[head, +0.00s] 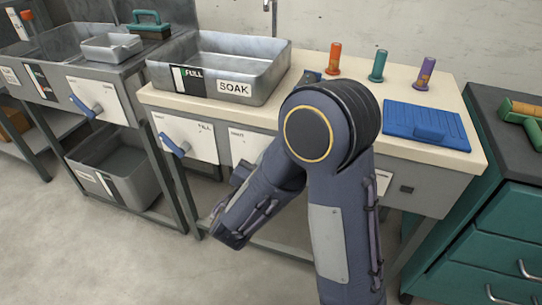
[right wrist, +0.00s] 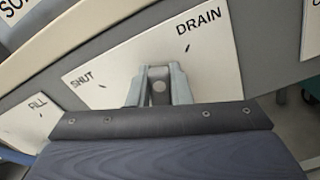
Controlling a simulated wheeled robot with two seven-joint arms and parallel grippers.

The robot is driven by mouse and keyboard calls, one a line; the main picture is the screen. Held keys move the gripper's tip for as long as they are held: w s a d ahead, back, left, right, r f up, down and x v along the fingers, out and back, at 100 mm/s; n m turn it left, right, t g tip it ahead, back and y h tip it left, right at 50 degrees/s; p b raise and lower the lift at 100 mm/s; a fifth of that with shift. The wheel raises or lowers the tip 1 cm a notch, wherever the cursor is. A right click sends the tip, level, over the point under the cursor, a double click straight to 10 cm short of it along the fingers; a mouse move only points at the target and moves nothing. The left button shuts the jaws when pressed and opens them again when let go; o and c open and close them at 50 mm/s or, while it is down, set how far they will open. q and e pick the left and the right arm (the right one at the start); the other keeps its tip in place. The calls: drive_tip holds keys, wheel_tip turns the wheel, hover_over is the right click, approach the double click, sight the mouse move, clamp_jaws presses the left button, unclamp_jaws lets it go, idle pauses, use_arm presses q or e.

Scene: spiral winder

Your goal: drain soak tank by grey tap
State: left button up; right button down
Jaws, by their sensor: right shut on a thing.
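The soak tank (head: 262,71) is a grey metal basin marked SOAK on the bench in the head view. Its front gauge (head: 190,80) reads FULL at the top; I cannot make out a water level. Below it, a white plate (head: 245,143) is partly hidden by my right arm. In the right wrist view this plate (right wrist: 115,85) reads SHUT at left and DRAIN at right. My right gripper (right wrist: 159,80) is shut on the grey tap (right wrist: 159,88) between these words. The tap's handle is mostly hidden between the fingers. My left gripper is out of view.
A blue-handled tap (head: 174,145) on a FILL plate is just left of the drain plate. Orange, teal and purple spools (head: 377,66) and a blue tray (head: 427,126) stand on the bench at right. A grey bin (head: 118,168) sits on the lower shelf at left.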

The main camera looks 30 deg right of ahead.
sight(250, 149)
drive_tip(key=w+a+n+p, duration=0.1)
drive_tip(key=n+p, duration=0.1)
drive_tip(key=p, duration=0.1)
drive_tip(key=w+a+n+p, duration=0.1)
drive_tip(key=n+p, duration=0.2)
drive_tip(key=w+a+n+p, duration=0.1)
drive_tip(key=n+p, duration=0.2)
drive_tip(key=shift+w+r, duration=0.2)
drive_tip(key=shift+r, duration=0.1)
drive_tip(key=n+p, duration=0.1)
drive_tip(key=w+f+n+p, duration=0.1)
drive_tip(key=n+p, duration=0.1)
drive_tip(key=shift+a, duration=0.4)
drive_tip(key=shift+w+a+f+n+p, duration=0.25)
drive_tip(key=shift+f+n+p, duration=0.15)
drive_tip(key=shift+n+p, duration=0.3)
drive_tip(key=c, duration=1.3)
unclamp_jaws()
drive_tip(key=v, duration=0.7)
drive_tip(key=shift+s+a, duration=0.25)
drive_tip(key=shift+s, duration=0.05)
